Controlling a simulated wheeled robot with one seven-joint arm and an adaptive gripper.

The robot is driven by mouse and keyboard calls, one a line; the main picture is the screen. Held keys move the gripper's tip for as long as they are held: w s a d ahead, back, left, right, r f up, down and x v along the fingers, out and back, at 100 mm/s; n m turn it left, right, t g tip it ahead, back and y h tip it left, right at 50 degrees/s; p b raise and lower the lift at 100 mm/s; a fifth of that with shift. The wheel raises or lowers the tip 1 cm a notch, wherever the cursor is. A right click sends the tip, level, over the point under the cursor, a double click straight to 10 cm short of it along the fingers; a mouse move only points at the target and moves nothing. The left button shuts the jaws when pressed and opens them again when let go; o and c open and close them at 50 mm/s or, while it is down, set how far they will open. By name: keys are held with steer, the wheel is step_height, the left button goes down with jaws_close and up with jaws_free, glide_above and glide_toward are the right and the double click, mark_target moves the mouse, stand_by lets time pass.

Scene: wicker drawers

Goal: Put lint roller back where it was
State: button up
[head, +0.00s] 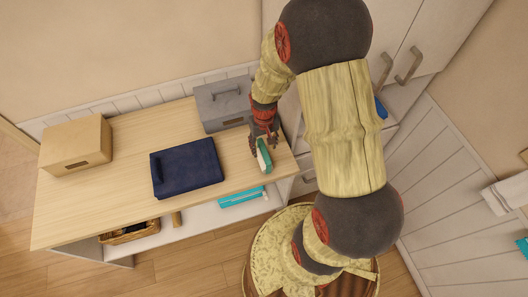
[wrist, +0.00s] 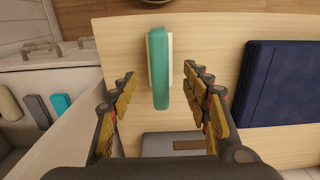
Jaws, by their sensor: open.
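A teal-and-white elongated object (head: 265,158) is at the right end of the wooden tabletop; I cannot tell for sure that it is the lint roller. In the wrist view the object (wrist: 161,70) lies between the spread fingers of my gripper (wrist: 160,75), with a gap on each side. My gripper (head: 264,138) is open, and its fingers point down at the tabletop in the head view. My arm hides part of the area to the right.
A dark blue folded cloth (head: 187,168), a grey lidded box (head: 222,104) and a tan box (head: 76,145) stand on the tabletop (head: 120,195). A teal item (head: 240,197) and a basket (head: 130,232) are on the shelf below. White cabinets (head: 425,45) stand to the right.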

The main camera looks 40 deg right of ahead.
step_height(320, 180, up, 4)
steer(key=shift+r, duration=0.2)
steer(key=s+a+r+n+t, duration=0.1)
steer(key=a+r, duration=0.2)
steer(key=r, duration=0.6)
steer(key=s+a+r+n+t, duration=0.15)
steer(key=a+r, duration=0.25)
steer(key=r, duration=0.5)
steer(key=s+a+r+t, duration=0.3)
steer(key=s+a+r, duration=0.2)
steer(key=s+r, duration=0.4)
step_height(320, 180, up, 2)
steer(key=shift+s+r+n, duration=0.15)
steer(key=shift+s+n, duration=0.2)
steer(key=shift+s, duration=0.05)
step_height(320, 180, down, 11)
steer(key=b, duration=1)
steer(key=shift+b, duration=0.4)
